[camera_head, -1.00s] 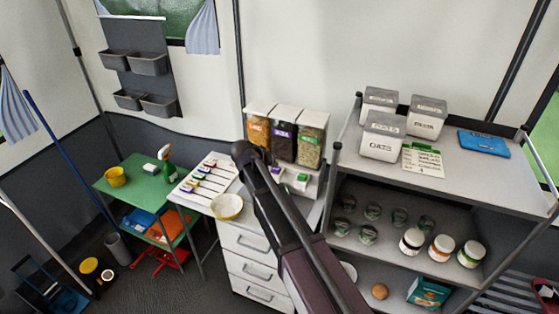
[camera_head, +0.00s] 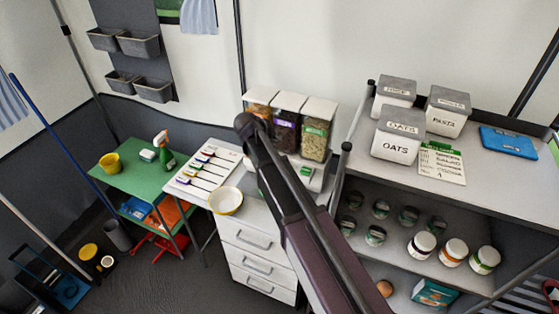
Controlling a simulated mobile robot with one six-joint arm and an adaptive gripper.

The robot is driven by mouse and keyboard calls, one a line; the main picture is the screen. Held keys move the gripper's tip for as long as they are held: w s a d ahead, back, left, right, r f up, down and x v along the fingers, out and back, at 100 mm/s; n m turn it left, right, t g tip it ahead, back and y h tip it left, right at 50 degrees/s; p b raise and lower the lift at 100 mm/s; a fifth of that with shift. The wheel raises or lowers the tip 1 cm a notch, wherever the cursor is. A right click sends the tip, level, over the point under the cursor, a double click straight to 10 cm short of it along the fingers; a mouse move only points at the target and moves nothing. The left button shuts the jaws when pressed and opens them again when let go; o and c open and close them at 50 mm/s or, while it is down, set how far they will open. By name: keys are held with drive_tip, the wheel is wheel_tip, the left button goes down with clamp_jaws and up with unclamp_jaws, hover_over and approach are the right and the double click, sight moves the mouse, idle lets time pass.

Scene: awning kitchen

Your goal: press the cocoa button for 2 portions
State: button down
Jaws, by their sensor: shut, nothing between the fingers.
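A dispenser with three clear bins under white lids stands on the white drawer unit. The left bin (camera_head: 257,104) has an orange label, the middle bin (camera_head: 285,136) a purple label and dark contents, and the right bin (camera_head: 316,140) a green label. The label text is too small to read, so I cannot tell for certain which is cocoa. A green button-like part (camera_head: 306,171) shows below the right bin. My arm crosses in front of the dispenser's lower left and hides the parts below the other bins. My gripper does not show; only dark arm links are visible.
A cream bowl (camera_head: 228,209) sits on the drawer unit (camera_head: 252,240), left of my arm. A white board with coloured strips (camera_head: 203,176) lies beside it. A grey shelf (camera_head: 475,200) with canisters and jars stands close on the right, its post near the dispenser.

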drive_tip(key=shift+f, duration=0.2)
wheel_tip(320, 180, down, 8)
drive_tip(key=b, duration=0.9)
drive_tip(key=shift+f, duration=0.2)
idle(0.3)
drive_tip(key=shift+f, duration=0.15)
idle(1.0)
drive_tip(key=shift+f+b, duration=0.3)
drive_tip(key=shift+b, duration=0.05)
drive_tip(key=shift+f+b, duration=0.5)
idle(1.1)
drive_tip(key=shift+r, duration=0.1)
idle(0.3)
drive_tip(key=shift+r+p, duration=0.85)
drive_tip(key=shift+p, duration=0.1)
